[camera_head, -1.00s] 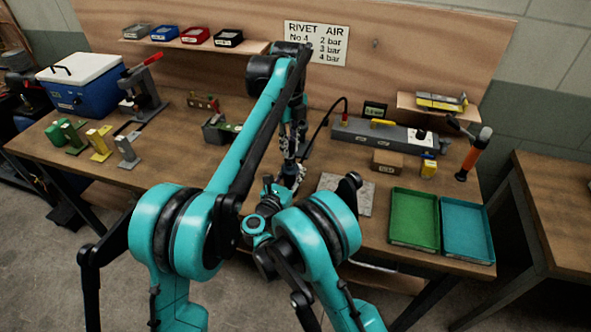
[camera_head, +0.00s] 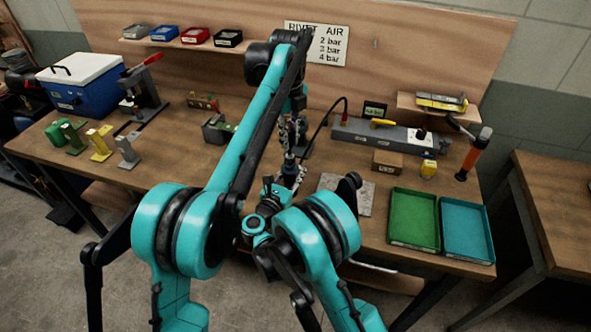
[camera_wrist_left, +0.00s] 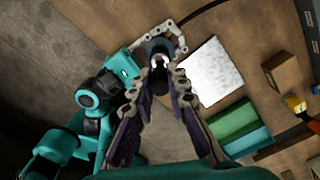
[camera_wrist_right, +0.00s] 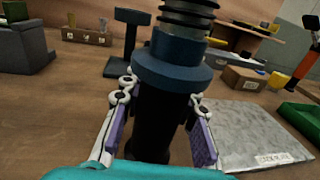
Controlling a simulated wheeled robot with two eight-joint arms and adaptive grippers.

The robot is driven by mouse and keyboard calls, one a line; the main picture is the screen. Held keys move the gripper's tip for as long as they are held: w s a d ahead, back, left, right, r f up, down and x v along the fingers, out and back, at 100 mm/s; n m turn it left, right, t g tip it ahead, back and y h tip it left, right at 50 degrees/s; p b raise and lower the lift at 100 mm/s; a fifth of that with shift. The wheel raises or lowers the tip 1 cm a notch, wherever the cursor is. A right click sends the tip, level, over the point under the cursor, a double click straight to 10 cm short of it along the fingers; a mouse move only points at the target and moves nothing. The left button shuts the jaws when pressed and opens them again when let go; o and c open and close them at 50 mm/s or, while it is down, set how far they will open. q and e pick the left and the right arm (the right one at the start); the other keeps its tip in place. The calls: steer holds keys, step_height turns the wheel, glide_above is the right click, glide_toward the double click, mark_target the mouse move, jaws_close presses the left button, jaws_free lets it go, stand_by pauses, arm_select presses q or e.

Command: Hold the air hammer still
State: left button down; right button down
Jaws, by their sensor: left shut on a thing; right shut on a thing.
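The air hammer (camera_head: 289,165) stands upright above the front of the bench, a dark tool partly hidden by my arms. In the right wrist view its dark blue collar (camera_wrist_right: 172,70), black lower body and coiled spring fill the middle. My right gripper (camera_wrist_right: 158,115) is shut around the black body below the collar. In the left wrist view my left gripper (camera_wrist_left: 160,80) is shut on the hammer's dark blue and black end (camera_wrist_left: 158,50). In the head view my left gripper (camera_head: 290,135) is above my right gripper (camera_head: 288,182); the fingers are small there.
A grey plate (camera_head: 352,196) lies right of the hammer, with a green tray (camera_head: 414,245) and a teal tray (camera_head: 467,254) beyond. A small cardboard box (camera_head: 387,161) and a long grey unit (camera_head: 375,135) stand behind. A dark stand (camera_wrist_right: 125,45) is close behind the hammer.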

arm_select(q)
steer(key=shift+r, duration=0.1)
steer(key=shift+r, duration=1.45)
arm_select(e)
steer(key=c, duration=1.1)
jaws_free()
steer(key=shift+o, duration=0.2)
